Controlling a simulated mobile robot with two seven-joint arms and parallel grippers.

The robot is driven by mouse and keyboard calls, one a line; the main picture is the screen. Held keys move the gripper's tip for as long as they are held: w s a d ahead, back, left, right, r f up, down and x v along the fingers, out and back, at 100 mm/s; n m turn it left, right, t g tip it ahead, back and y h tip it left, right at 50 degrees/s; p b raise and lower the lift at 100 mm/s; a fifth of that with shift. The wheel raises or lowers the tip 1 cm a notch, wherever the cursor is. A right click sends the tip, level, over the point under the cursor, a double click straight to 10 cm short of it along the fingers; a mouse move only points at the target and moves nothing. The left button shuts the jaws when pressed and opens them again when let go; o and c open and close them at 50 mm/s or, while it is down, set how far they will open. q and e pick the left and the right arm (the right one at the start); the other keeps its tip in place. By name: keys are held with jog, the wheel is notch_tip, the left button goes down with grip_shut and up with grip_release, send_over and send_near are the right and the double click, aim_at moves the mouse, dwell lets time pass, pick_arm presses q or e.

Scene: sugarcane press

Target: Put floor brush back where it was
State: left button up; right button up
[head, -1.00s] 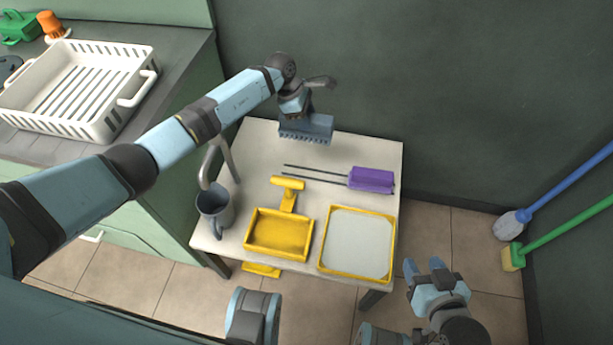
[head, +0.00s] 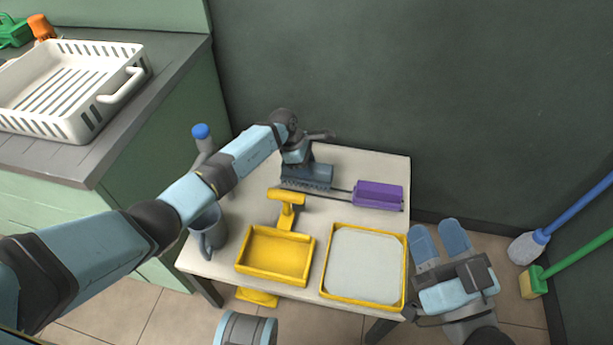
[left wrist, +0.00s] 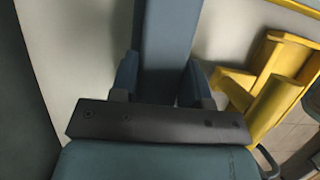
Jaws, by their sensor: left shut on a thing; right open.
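A blue-grey brush (head: 310,178) with a toothed or bristled lower edge, which I take to be the floor brush, is at the back left of the white table (head: 385,152). My left gripper (head: 297,157) is shut on its handle. The left wrist view shows the blue-grey handle (left wrist: 168,45) between the two fingers. The brush head overlaps the left ends of thin dark rods in the head view; I cannot tell whether it touches the table or the rods. My right gripper (head: 441,240) is open and empty, off the table's right edge.
A purple block (head: 378,195) with the rods lies right of the brush. In front are a yellow dustpan-like tray (head: 273,255), a yellow-rimmed square tray (head: 362,264) and a grey mug (head: 207,232). A blue-handled mop (head: 570,215) and green-handled broom (head: 580,248) stand at the right.

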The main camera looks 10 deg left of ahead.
pick_arm(q)
notch_tip(320, 180, down, 3)
jog(key=shift+f+b, duration=0.15)
jog(key=shift+b, duration=0.75)
jog(key=shift+f, duration=0.1)
pick_arm(e)
jog(key=f, duration=0.1)
jog(key=f+g, duration=0.1)
jog(key=shift+w+a+f, duration=0.1)
jog(key=shift+a+f, duration=0.1)
jog(key=shift+f, duration=0.2)
pick_arm(q)
jog(key=shift+f+b, duration=0.3)
jog(key=shift+b, duration=0.05)
jog(key=o, duration=0.8)
pick_arm(e)
jog(key=shift+f+g, duration=0.3)
jog(key=shift+f, duration=0.2)
